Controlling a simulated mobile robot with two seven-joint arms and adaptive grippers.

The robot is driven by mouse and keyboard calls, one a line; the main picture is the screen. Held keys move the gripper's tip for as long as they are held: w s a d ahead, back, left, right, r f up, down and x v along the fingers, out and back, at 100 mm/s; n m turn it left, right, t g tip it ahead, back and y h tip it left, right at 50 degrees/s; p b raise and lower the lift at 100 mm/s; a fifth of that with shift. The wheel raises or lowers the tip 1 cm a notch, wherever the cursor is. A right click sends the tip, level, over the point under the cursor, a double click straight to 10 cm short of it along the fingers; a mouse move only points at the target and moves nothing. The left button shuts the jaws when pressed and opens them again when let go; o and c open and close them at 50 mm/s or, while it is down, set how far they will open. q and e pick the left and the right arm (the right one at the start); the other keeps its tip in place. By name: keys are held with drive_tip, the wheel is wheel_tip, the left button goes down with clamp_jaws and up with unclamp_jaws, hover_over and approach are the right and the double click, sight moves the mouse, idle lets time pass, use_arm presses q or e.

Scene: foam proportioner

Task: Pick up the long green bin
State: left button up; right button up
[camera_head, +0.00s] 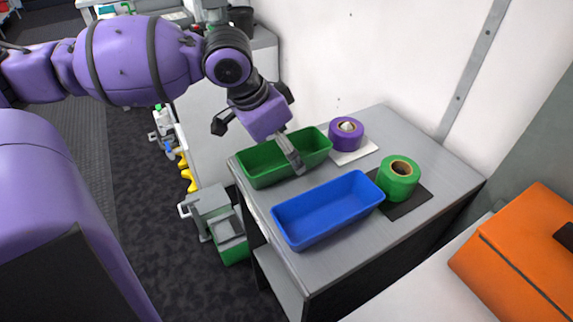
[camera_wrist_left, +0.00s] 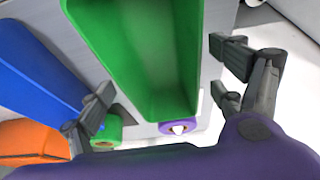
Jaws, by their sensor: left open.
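The long green bin (camera_head: 262,163) lies on the grey table, at its back left in the head view. My left gripper (camera_head: 288,160) is over the bin, pointing down, with a finger showing near the bin's front side. In the left wrist view the green bin (camera_wrist_left: 140,60) lies between the open fingers of the left gripper (camera_wrist_left: 165,105). One finger is on the blue-bin side and the other is beyond the opposite side of the green bin. I cannot tell whether either finger touches it. My right gripper is not in view.
A blue bin (camera_head: 325,210) sits close in front of the green bin. A purple tape roll (camera_head: 345,136) and a green tape roll (camera_head: 398,180) stand to the right on mats. An orange case (camera_head: 520,255) is at the far right. A wall rises behind the table (camera_head: 440,172).

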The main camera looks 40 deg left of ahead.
use_arm(q)
drive_tip(key=shift+w+f, duration=0.1)
drive_tip(key=c, duration=1.3)
